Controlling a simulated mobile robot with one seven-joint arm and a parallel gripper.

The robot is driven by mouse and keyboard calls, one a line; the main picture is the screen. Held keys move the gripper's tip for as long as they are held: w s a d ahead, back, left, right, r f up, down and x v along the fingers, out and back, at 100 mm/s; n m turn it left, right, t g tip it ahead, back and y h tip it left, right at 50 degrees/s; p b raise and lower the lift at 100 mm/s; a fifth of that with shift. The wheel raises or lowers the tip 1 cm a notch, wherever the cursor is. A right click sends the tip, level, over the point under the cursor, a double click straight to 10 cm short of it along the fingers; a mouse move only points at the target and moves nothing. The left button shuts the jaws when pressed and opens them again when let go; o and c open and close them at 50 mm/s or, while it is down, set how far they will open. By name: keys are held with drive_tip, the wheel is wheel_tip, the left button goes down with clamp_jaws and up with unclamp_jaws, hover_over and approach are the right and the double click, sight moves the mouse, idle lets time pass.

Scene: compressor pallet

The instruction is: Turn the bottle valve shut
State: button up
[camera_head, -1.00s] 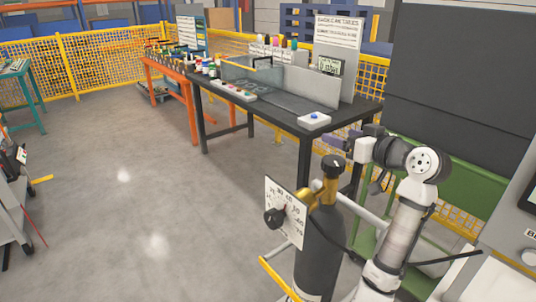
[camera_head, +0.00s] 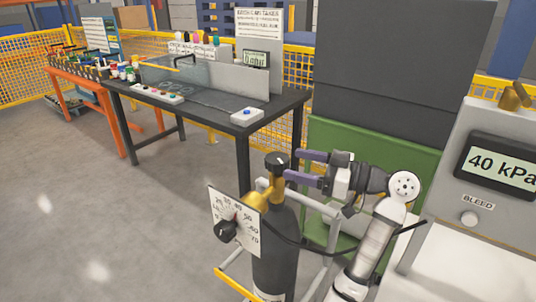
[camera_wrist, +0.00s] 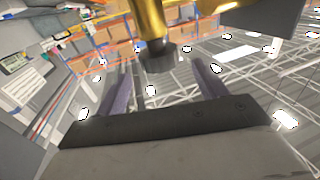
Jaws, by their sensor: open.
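The black gas bottle (camera_head: 277,255) stands upright at the lower middle of the head view. Its black valve knob (camera_head: 276,162) sits on top, above the brass fitting (camera_head: 277,188). A white dial plate (camera_head: 243,220) with a black knob (camera_head: 226,231) is attached at the bottle's left. My gripper (camera_head: 292,166) is open and empty, reaching in from the right with its purple fingers pointing at the valve knob. In the wrist view, the valve knob (camera_wrist: 160,57) shows between and just ahead of the gripper's fingertips (camera_wrist: 161,70). I see no contact.
A grey panel (camera_head: 500,190) reading "40 kPa", with a BLEED knob (camera_head: 469,218), stands at the right. A dark workbench (camera_head: 205,108) lies behind. A dark hose and metal rails run beside the bottle. The grey floor (camera_head: 100,225) is clear at the left.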

sight(266, 157)
drive_tip(key=p+x, duration=0.1)
drive_tip(key=x, duration=0.6)
drive_tip(key=shift+w+a+p, duration=0.1)
drive_tip(key=shift+a+p, duration=0.2)
drive_tip(key=shift+c, duration=0.4)
drive_tip(key=c, duration=0.9)
